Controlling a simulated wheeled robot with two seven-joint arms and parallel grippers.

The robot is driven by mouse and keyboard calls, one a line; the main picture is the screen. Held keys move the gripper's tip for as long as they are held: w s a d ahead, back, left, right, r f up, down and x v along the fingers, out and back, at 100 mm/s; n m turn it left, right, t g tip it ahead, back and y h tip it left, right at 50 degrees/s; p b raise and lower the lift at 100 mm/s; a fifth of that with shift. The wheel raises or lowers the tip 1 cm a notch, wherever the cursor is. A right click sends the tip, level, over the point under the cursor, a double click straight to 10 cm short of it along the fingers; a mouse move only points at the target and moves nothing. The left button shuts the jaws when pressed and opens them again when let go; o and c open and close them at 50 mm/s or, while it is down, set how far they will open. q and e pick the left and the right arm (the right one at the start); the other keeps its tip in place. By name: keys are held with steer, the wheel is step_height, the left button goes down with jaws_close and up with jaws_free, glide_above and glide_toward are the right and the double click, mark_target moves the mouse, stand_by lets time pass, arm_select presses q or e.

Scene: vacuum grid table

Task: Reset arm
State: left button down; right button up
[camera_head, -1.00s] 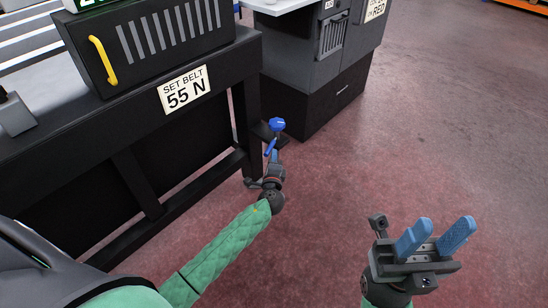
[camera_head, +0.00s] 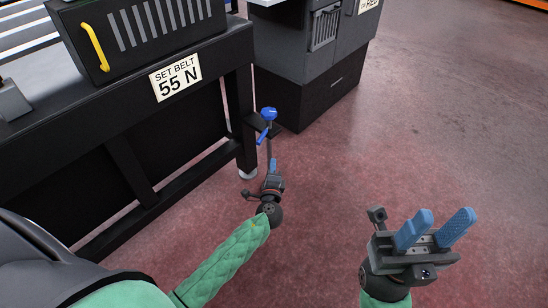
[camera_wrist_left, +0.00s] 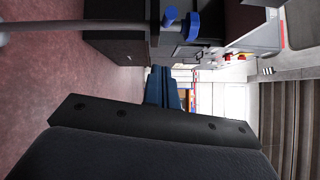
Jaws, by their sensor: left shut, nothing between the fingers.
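My left gripper (camera_head: 273,163) hangs low beside the end of the dark table, its arm in a green sleeve. Its blue fingers are shut together with nothing between them, and they also show in the left wrist view (camera_wrist_left: 162,88). A blue-handled fitting (camera_head: 268,114) stands just beyond the fingertips at the table's end. The fingers appear apart from it. Its blue parts also show in the left wrist view (camera_wrist_left: 193,26). My right gripper (camera_head: 446,214) is at the lower right over open floor, its two blue fingers spread and empty.
The black table (camera_head: 190,110) carries a dark box with a yellow handle (camera_head: 95,46) and a sign (camera_head: 175,79) reading "SET BELT 55 N". A dark grey cabinet (camera_head: 310,70) stands behind. The reddish floor (camera_head: 440,120) to the right is clear.

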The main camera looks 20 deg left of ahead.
arm_select(q)
steer(key=shift+v, duration=1.05)
